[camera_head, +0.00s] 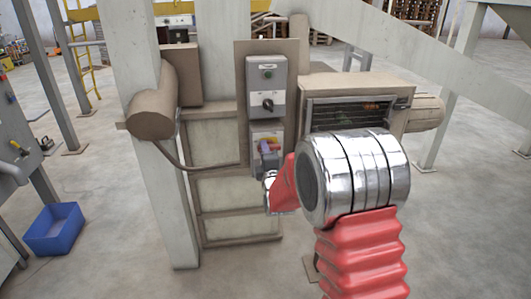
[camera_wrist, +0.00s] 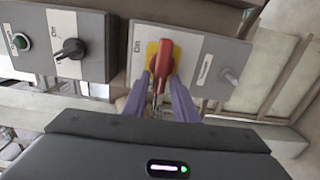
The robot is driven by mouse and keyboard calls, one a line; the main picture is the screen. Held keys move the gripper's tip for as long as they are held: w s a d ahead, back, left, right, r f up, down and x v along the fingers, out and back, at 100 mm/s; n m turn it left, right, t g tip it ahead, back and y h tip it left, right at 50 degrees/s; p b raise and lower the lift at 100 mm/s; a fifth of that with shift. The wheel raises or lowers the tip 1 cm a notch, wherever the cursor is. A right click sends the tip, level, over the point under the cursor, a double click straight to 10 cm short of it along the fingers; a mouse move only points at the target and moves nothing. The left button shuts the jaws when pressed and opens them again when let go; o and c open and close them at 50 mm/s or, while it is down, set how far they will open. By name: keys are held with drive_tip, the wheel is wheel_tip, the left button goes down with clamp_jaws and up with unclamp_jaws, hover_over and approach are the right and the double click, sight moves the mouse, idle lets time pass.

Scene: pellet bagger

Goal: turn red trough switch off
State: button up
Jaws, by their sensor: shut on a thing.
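The red trough switch (camera_wrist: 164,61) is a red handle on a yellow plate, set in a grey box (camera_wrist: 203,55). In the wrist view the handle stands upright in the picture, and an "On" label is to its left. My gripper (camera_wrist: 162,80) has its two purple fingers on either side of the handle's lower part, shut on it. In the head view the box (camera_head: 268,132) is low on the brown panel, and my gripper (camera_head: 267,147) is in front of it, hiding most of the switch.
Another grey box with a black knob (camera_head: 268,103) and a green button (camera_head: 267,73) is just above on the same panel. A vented unit (camera_head: 345,112) stands to the right. A blue bin (camera_head: 54,230) is on the floor at left.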

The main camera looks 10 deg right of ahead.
drive_tip(key=shift+f, duration=0.35)
drive_tip(key=o, duration=0.7)
drive_tip(key=shift+o, duration=0.5)
drive_tip(key=shift+r, duration=0.1)
drive_tip(key=shift+r, duration=0.1)
drive_tip(key=shift+s, duration=0.1)
drive_tip(key=s, duration=1.3)
drive_tip(key=shift+s, duration=0.3)
